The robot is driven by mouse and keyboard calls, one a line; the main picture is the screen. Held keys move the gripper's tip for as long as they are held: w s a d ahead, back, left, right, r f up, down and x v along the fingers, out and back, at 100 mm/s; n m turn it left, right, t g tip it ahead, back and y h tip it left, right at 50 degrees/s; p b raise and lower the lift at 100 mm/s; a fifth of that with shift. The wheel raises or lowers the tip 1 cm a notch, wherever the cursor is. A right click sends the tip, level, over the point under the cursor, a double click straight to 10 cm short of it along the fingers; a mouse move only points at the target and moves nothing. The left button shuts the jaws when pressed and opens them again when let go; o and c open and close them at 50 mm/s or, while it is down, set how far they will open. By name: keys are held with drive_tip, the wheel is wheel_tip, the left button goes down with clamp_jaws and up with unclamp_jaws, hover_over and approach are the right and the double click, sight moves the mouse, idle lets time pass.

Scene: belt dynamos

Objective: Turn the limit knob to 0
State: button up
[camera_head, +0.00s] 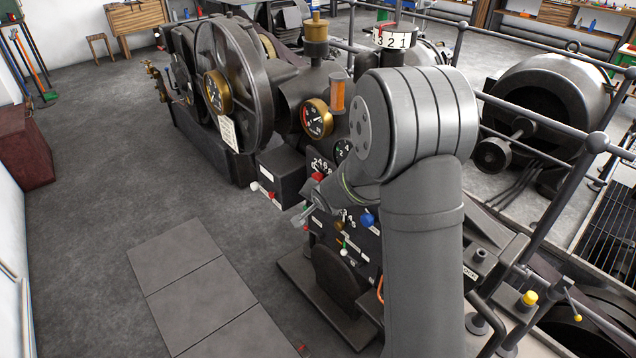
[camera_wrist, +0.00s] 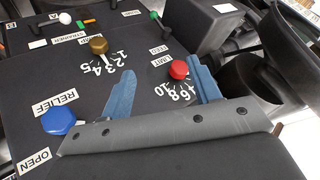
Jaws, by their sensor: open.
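In the wrist view the red limit knob (camera_wrist: 178,69) sits on a dark panel beside a LIMIT label (camera_wrist: 161,61). White numbers, 10 among them, are printed around it, and part of the scale is covered or hard to read. Its pointer setting cannot be made out. My gripper (camera_wrist: 163,70) is open, with two blue fingers spread apart. In the picture the red knob lies between the fingertips, nearer the right one. I see no clear contact. In the head view my gripper (camera_head: 305,213) is small and partly hidden by my arm, in front of the machine's panel.
A brass knob (camera_wrist: 98,45) with a 1 to 5 scale and a blue RELIEF knob (camera_wrist: 58,121) are close by on the panel. A dark box (camera_wrist: 188,22) juts out above the red knob. Open floor (camera_head: 90,230) lies left of the machine.

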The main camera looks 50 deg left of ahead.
wheel_tip(320, 180, down, 8)
drive_tip(key=s+a+n+t+h, duration=0.1)
drive_tip(key=s+a+n+h, duration=0.2)
drive_tip(key=n, duration=0.7)
drive_tip(key=n+t+h, duration=0.3)
drive_tip(key=n+t, duration=1)
drive_tip(key=n, duration=1)
approach(319, 177)
drive_tip(key=w+a+f, duration=0.1)
drive_tip(key=w+a, duration=0.1)
drive_tip(key=w, duration=0.6)
drive_tip(key=shift+w+f, duration=0.2)
drive_tip(key=shift+f, duration=0.05)
drive_tip(key=shift+a, duration=0.1)
